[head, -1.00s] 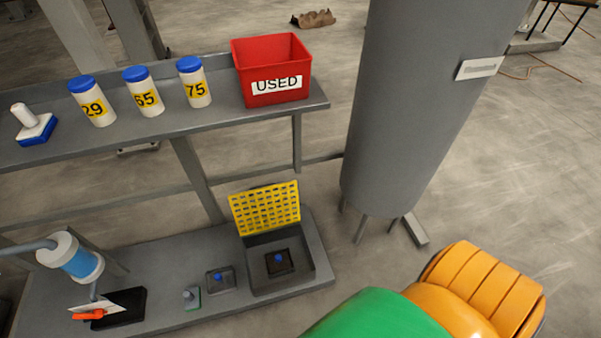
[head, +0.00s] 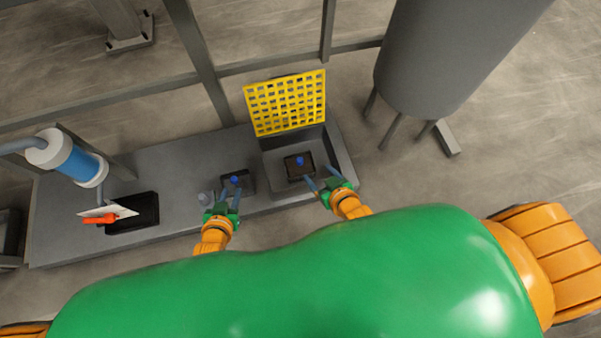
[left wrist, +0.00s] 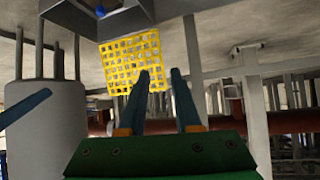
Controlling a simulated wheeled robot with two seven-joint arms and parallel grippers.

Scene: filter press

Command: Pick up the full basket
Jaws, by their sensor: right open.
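A small dark basket (head: 291,173) with a blue knob sits inside an open grey bin (head: 327,141) whose yellow grid lid (head: 285,100) stands up. I cannot tell which holds contents. My left gripper (head: 223,190) is open and empty, over the bench front by the second block. My right gripper (head: 321,180) is open and empty at the bin's right front edge. The left wrist view shows the left fingers (left wrist: 160,75) apart, with the lid (left wrist: 115,60) beyond.
A blue-banded cylinder (head: 75,162) and a dark tray (head: 145,212) with a white plate and orange handle are at the bench's left. A large grey tank (head: 430,60) stands right of the bench.

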